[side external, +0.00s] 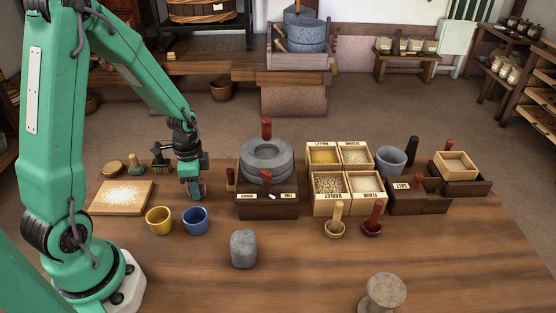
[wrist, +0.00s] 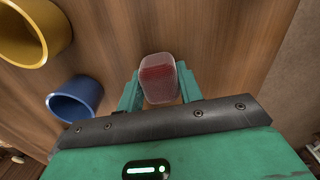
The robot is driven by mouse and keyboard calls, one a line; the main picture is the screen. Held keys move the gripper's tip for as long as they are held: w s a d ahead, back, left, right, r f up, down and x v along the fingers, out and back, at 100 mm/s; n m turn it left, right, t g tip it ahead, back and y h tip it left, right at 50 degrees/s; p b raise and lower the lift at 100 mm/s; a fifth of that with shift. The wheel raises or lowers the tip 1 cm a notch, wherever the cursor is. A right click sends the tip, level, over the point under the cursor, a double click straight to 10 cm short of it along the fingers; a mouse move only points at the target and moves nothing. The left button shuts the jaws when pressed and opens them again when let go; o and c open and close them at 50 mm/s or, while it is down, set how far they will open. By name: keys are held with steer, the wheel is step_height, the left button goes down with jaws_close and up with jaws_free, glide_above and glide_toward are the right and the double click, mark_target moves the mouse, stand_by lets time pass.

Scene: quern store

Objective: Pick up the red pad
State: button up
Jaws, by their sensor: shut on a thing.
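My gripper (wrist: 158,92) is shut on the red pad (wrist: 157,72), a rounded block with a red middle and a pale, see-through-looking outer layer. In the wrist view the pad sits between the two green fingers. In the side view my gripper (side external: 193,188) points down behind the blue cup, and a little of the pad (side external: 203,189) shows at its right side. I cannot tell whether the pad touches the table.
A blue cup (side external: 195,221) and a yellow cup (side external: 159,220) stand close in front. A board with white powder (side external: 122,197) lies left, a brush (side external: 160,157) behind. A stone quern (side external: 266,162) and grain boxes (side external: 330,208) stand right. The front table is mostly clear around a grey stone (side external: 243,249).

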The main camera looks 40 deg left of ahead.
steer(key=shift+r, duration=0.15)
steer(key=shift+r, duration=1.1)
steer(key=shift+d+r, duration=0.25)
steer(key=shift+r, duration=0.7)
steer(key=s+d+r, duration=0.2)
steer(key=d+r, duration=0.4)
steer(key=d, duration=0.5)
steer(key=shift+s+r, duration=0.3)
